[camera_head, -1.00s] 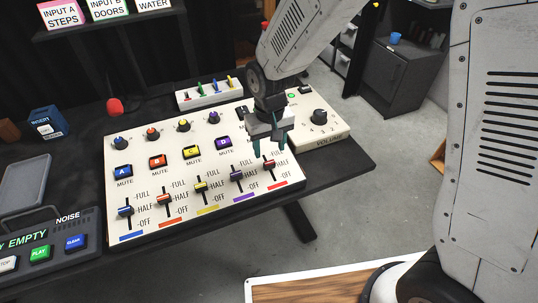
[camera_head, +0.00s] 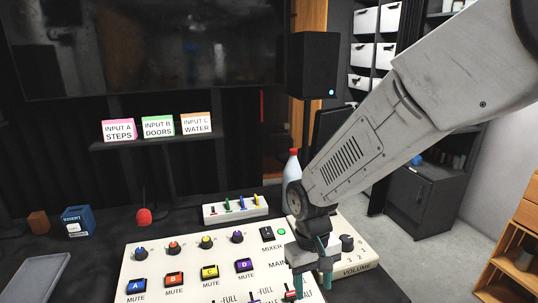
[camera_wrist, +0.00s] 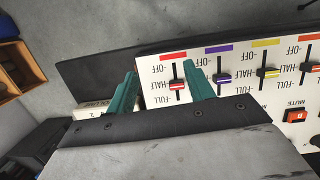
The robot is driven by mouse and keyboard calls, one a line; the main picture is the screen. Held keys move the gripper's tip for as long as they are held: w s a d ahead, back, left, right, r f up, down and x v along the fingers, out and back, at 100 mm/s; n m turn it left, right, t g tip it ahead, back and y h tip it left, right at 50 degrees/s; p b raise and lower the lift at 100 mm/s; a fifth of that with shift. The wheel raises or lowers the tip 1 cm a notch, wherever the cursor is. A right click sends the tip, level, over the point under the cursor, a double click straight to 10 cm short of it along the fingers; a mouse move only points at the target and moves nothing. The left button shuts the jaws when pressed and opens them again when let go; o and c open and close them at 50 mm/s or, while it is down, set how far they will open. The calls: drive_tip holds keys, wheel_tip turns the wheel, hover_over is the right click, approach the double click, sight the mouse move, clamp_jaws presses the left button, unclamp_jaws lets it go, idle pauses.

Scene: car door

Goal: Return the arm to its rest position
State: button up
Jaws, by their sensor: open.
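My gripper (camera_head: 312,280) hangs fingers-down from my arm, over the right end of the cream mixer panel (camera_head: 190,262) in the head view. Its two green fingers are apart, with nothing held between them. I cannot tell the exact height of the fingertips above the panel. The lower part of the panel is cut off in the head view.
A volume box (camera_head: 355,262) with a dark knob stands right of the panel. Behind are a small white slider box (camera_head: 235,209), a bottle (camera_head: 292,167), a red microphone (camera_head: 144,217) and a speaker (camera_head: 313,65). Open floor lies at the right.

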drive_tip(key=s+d+r+m+t, duration=0.3)
drive_tip(key=s+d+r, duration=1.3)
drive_tip(key=s+r, duration=0.1)
drive_tip(key=shift+d+r+m+y, duration=0.25)
drive_tip(key=shift+m+y, duration=0.15)
drive_tip(key=shift+s, duration=0.1)
idle(2.8)
